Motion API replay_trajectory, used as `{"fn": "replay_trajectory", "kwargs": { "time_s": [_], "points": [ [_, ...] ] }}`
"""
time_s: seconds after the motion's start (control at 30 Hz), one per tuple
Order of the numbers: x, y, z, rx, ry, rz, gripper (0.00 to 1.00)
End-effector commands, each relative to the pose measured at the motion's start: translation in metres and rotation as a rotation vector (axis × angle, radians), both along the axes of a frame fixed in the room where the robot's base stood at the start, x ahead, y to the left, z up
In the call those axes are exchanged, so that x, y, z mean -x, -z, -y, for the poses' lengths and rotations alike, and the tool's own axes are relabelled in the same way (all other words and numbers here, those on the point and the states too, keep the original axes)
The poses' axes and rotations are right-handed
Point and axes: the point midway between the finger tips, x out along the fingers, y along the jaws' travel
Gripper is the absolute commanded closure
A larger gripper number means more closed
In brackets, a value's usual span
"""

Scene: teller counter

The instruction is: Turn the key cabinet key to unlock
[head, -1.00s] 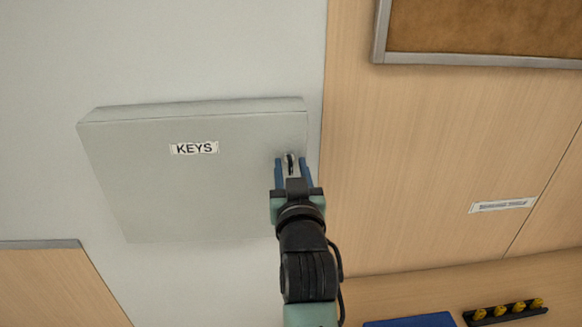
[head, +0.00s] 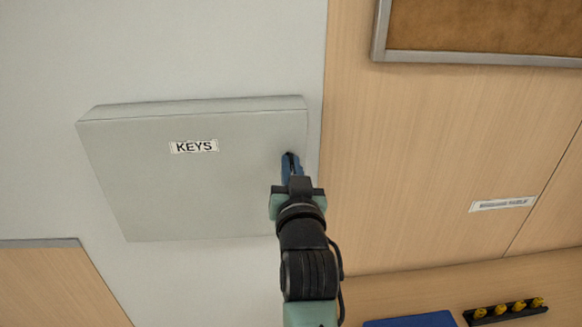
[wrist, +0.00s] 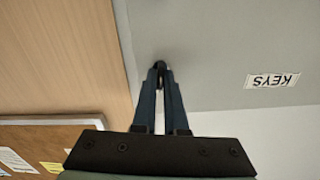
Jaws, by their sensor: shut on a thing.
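The grey key cabinet (head: 190,200) hangs on the pale wall with a KEYS label on its front; its door looks closed. My gripper (head: 291,158) is at the cabinet's right side. In the wrist view its two blue fingers (wrist: 160,72) come together on the small dark key (wrist: 160,66) at the cabinet front. The fingers hide most of the key, so its turn angle is hard to tell. The cabinet front (wrist: 215,60) also shows in the wrist view, with the label upside down.
A wooden panel (head: 430,160) lies right of the cabinet, with a framed cork board (head: 485,28) above. Below right are a blue object (head: 410,320) and a black rack (head: 505,312) with several yellow pieces. The space in front of the cabinet is otherwise clear.

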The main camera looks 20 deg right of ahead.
Motion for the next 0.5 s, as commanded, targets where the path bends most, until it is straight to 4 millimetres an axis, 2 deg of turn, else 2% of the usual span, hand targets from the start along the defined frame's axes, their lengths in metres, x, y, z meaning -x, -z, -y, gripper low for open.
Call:
{"fn": "replay_trajectory", "kwargs": {
  "time_s": [0.5],
  "points": [
    [0.0002, 0.0008, 0.0006, -0.458, -0.001, 0.131, 1.00]
  ]
}}
